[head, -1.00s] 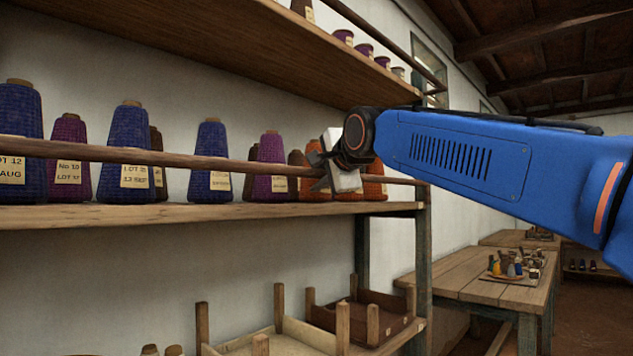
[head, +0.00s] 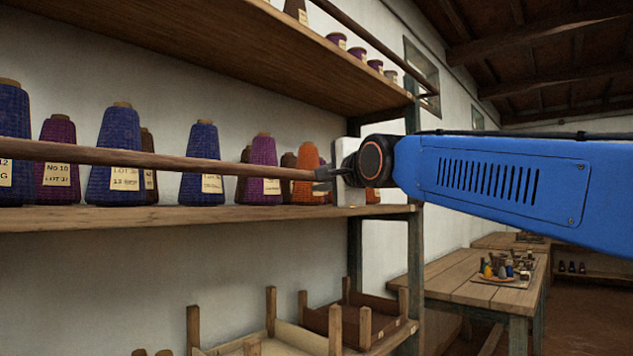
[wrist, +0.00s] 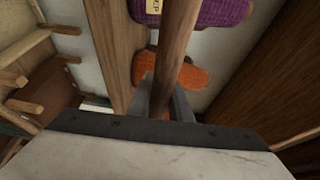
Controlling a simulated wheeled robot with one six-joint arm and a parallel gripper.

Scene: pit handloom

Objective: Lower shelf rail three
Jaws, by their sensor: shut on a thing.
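The wooden shelf rail (head: 180,161) runs across the front of the middle shelf (head: 160,217), in front of the yarn cones. My gripper (head: 322,174) is shut on the rail near its right end, at the right part of the shelf. In the wrist view the rail (wrist: 178,45) passes between the two fingers of my gripper (wrist: 168,100). The rail's far left end is out of frame, and its right end is hidden by my gripper.
Blue cones (head: 122,155), a purple cone (head: 263,165) and an orange cone (head: 306,172) stand behind the rail. An upper shelf (head: 200,40) has its own rail (head: 372,43). Wooden trays (head: 290,338) sit below. A work table (head: 480,288) stands at the right.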

